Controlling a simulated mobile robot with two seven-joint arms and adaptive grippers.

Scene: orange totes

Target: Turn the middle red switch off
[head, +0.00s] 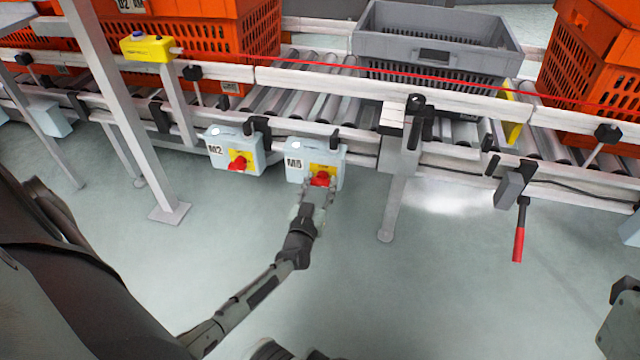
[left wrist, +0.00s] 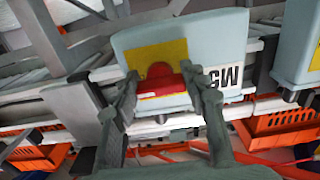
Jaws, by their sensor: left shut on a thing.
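A pale blue switch box (head: 332,170) with a yellow plate and a red rotary switch (head: 322,179) hangs under the conveyor's front rail. The box also shows in the left wrist view (left wrist: 215,45), upside down, with an M-number label. My left gripper (head: 318,188) reaches up to this box from below. In the left wrist view its two fingers stand on either side of the red handle (left wrist: 160,86) and are shut on it. The handle lies roughly crosswise between the fingertips there. The fingers partly hide the switch in the head view. My right gripper is not seen.
A similar box marked M2 (head: 222,150) with a red switch (head: 238,163) hangs close on the left. A conveyor post (head: 392,205) stands to the right, and a red-handled lever (head: 518,240) hangs farther right. A grey tote (head: 440,45) sits on the rollers. Open floor lies in front.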

